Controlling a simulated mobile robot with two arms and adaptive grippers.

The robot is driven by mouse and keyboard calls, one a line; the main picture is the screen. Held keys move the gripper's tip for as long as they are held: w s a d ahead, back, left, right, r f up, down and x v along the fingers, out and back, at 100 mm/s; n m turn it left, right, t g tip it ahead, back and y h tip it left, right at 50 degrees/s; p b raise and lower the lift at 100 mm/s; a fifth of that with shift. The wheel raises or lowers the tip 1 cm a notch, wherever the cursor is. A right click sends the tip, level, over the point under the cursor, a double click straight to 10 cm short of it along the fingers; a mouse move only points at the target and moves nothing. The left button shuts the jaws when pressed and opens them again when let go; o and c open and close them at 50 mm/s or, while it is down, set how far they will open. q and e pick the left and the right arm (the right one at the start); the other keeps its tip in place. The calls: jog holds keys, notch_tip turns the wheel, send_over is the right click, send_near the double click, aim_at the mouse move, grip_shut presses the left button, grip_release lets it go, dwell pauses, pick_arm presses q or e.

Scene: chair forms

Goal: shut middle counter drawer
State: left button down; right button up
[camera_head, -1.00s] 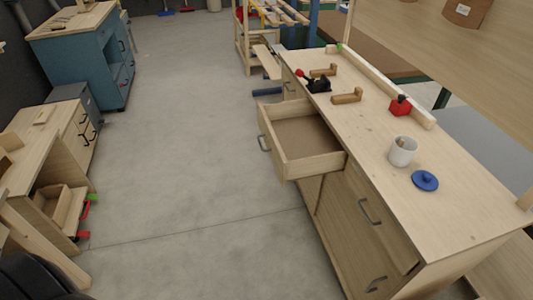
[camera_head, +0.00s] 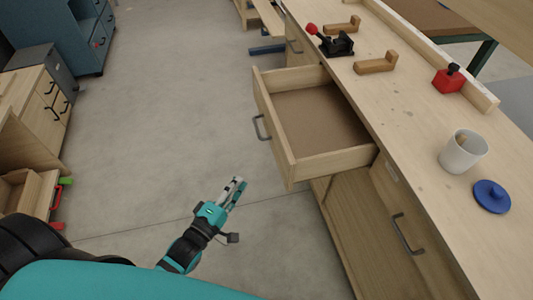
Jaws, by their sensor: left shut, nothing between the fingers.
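The middle counter drawer (camera_head: 272,125) is pulled out of the wooden counter (camera_head: 400,119) toward the left and looks empty inside. Its grey bar handle (camera_head: 261,127) is on the left-facing front panel. My left gripper (camera_head: 237,183) is shut and empty. It shows over the floor, below and left of the drawer front in the picture, apart from it. My right gripper is out of the picture.
On the counter top are a white cup (camera_head: 463,152), a blue lid (camera_head: 491,196), a red block (camera_head: 448,80), wooden handles (camera_head: 376,65) and a black clamp (camera_head: 333,45). Another workbench (camera_head: 40,110) stands at the left. The floor (camera_head: 170,110) between is clear.

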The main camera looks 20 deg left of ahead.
pick_arm(q)
jog(key=w+d, duration=0.1)
jog(key=w, duration=0.2)
jog(key=w+d, duration=0.2)
jog(key=w, duration=0.2)
jog(key=w+d, duration=0.2)
jog(key=w, duration=0.1)
jog(key=shift+w+p, duration=0.35)
jog(key=shift+w, duration=0.05)
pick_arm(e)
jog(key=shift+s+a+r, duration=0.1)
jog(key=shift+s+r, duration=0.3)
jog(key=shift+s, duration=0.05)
